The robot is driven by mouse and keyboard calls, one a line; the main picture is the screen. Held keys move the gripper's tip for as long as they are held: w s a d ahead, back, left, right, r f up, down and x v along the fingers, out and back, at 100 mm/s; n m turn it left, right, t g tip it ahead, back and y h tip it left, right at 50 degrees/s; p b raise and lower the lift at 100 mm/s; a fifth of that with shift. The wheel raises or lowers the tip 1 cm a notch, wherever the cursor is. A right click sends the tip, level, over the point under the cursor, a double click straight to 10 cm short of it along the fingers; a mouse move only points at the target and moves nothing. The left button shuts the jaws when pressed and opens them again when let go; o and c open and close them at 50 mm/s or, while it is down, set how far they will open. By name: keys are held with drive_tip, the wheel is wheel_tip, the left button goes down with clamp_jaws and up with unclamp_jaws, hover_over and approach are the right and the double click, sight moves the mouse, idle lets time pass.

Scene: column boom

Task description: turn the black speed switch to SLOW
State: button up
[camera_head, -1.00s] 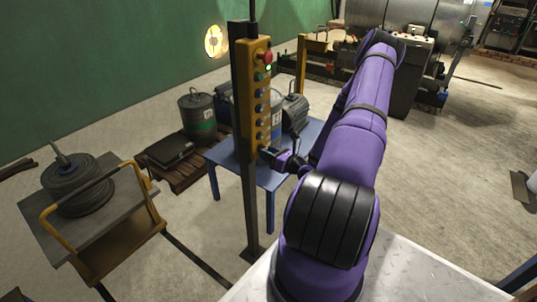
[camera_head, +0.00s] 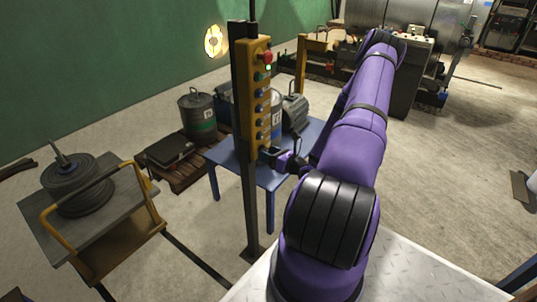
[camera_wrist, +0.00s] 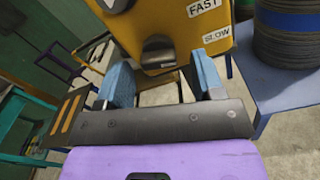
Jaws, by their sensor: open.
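The yellow control box (camera_head: 256,100) is mounted on a dark upright post, with a column of buttons and knobs on its face. In the wrist view, the box's lower end (camera_wrist: 188,36) carries a FAST label (camera_wrist: 203,7) and a SLOW label (camera_wrist: 217,35). The black speed switch (camera_wrist: 158,45) sits left of the SLOW label, its lower part in shadow. My gripper (camera_wrist: 163,80) is open, with its blue pads on either side of the switch; I cannot tell whether they touch it. In the head view my gripper (camera_head: 268,153) is at the box's lower end.
A blue table (camera_head: 228,160) with drums and a motor (camera_head: 294,112) stands behind the post (camera_head: 250,210). A trolley with a coil (camera_head: 77,185) is at the left. Open floor lies at the right.

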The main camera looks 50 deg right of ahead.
drive_tip(key=s, duration=1)
drive_tip(key=shift+s+d, duration=0.3)
drive_tip(key=shift+d, duration=0.1)
drive_tip(key=w+a+r+n+g+y, duration=0.3)
drive_tip(key=a+r+n+g+y, duration=0.3)
drive_tip(key=a+r+n, duration=0.5)
drive_tip(key=w+a+r+n+g+y, duration=0.35)
drive_tip(key=a+r+n+g, duration=0.55)
drive_tip(key=r, duration=0.3)
drive_tip(key=s+a+r+n+t+h, duration=0.1)
drive_tip(key=s+a+r+n+h, duration=0.4)
drive_tip(key=s+r+n, duration=0.2)
drive_tip(key=s+a+r+n+t+h, duration=0.1)
drive_tip(key=s+a+r+n+h, duration=0.5)
drive_tip(key=r+n, duration=0.5)
drive_tip(key=shift+s+a+r, duration=0.3)
drive_tip(key=shift+s+r, duration=0.2)
drive_tip(key=shift+r, duration=0.4)
